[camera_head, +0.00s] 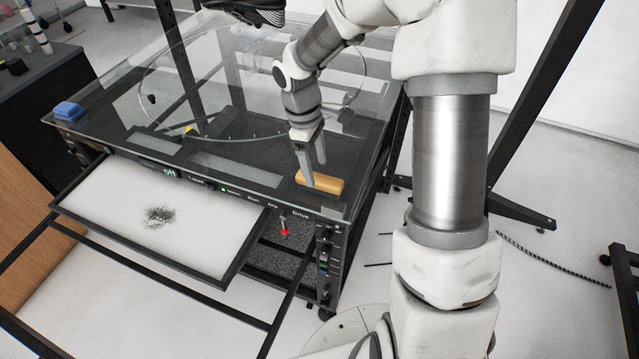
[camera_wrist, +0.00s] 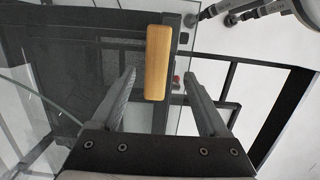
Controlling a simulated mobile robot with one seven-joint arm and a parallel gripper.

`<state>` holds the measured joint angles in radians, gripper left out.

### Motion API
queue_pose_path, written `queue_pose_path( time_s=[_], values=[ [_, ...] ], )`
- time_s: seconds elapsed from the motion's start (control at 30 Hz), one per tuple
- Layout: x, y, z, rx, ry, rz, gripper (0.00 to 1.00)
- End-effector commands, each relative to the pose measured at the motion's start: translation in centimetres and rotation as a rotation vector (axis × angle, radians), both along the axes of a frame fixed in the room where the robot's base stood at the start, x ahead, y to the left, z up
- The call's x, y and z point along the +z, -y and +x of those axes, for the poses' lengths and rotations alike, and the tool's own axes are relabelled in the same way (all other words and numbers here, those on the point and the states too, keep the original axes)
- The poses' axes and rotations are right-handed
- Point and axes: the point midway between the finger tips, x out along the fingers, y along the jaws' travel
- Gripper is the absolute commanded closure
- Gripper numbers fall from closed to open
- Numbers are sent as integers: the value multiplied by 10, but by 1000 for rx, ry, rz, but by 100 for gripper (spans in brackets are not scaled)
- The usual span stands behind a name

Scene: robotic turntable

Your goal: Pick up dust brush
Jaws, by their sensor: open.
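The dust brush shows as a yellow wooden block-like handle (camera_head: 320,182) lying on the front right part of the glass-topped turntable machine (camera_head: 100,111). No bristles can be made out. My gripper (camera_head: 312,160) points down just behind and above the brush, at its left part. In the wrist view the brush (camera_wrist: 158,62) lies ahead of my gripper (camera_wrist: 160,82), its near end between the lines of the two spread fingers. The fingers are apart with nothing between them. I cannot tell exactly how high they are above the glass.
A white tray (camera_head: 105,200) with a pile of dark debris (camera_head: 159,216) juts from the machine's front. A blue block (camera_head: 69,111) sits at the machine's left corner. A red-topped drive lever (camera_head: 284,232) and front controls lie below the brush. Dark frame bars cross the foreground.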

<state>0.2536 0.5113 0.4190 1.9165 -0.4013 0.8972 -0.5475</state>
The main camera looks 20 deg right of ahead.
Motion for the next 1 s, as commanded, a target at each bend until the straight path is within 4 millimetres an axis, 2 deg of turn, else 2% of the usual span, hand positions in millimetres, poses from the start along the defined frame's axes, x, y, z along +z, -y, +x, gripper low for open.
queue_pose_path(
  time_s=[0.33, 0.6, 1.0],
  values=[
    [-46, 9, -1, 1, -4, 0, 22],
    [-49, 9, -1, 0, -1, 1, 24],
    [-49, 9, -1, 0, -1, 1, 96]
  ],
)
